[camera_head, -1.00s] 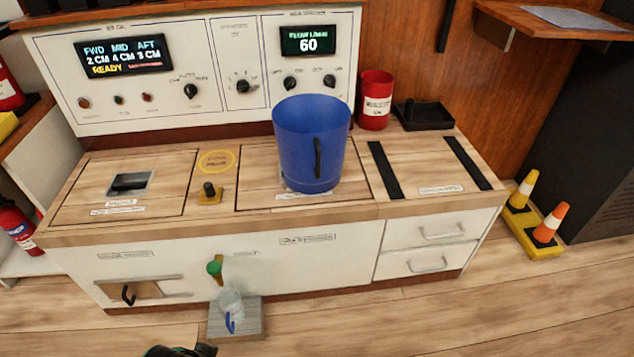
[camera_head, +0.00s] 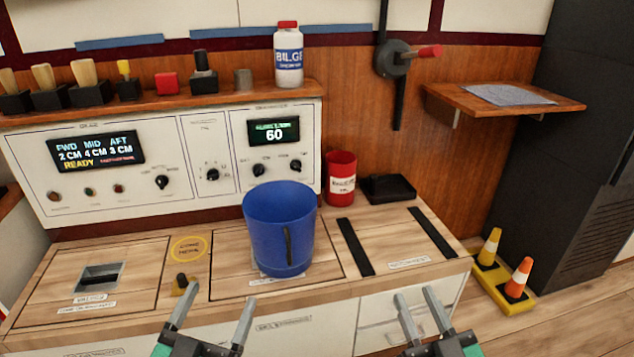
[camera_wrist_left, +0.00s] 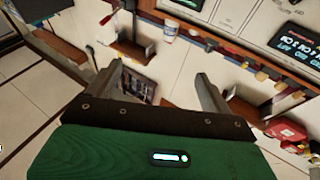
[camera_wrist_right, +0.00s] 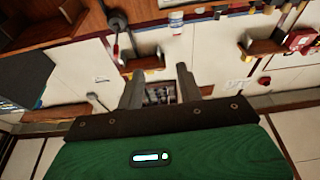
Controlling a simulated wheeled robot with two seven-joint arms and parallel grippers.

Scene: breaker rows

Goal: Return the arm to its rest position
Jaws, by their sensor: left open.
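My left gripper (camera_head: 214,311) is at the bottom of the head view, in front of the counter. Its fingers are wide apart and empty; they also show in the left wrist view (camera_wrist_left: 152,80). My right gripper (camera_head: 416,294) is at the bottom right, in front of the white drawers. Its fingers are closer together but apart, with nothing between them in the right wrist view (camera_wrist_right: 156,80). Both grippers point up and away from me. Neither visibly touches anything.
A blue bucket (camera_head: 279,225) stands on the counter (camera_head: 335,290) beyond the grippers. A red canister (camera_head: 340,180) and black tray (camera_head: 388,188) are behind it.

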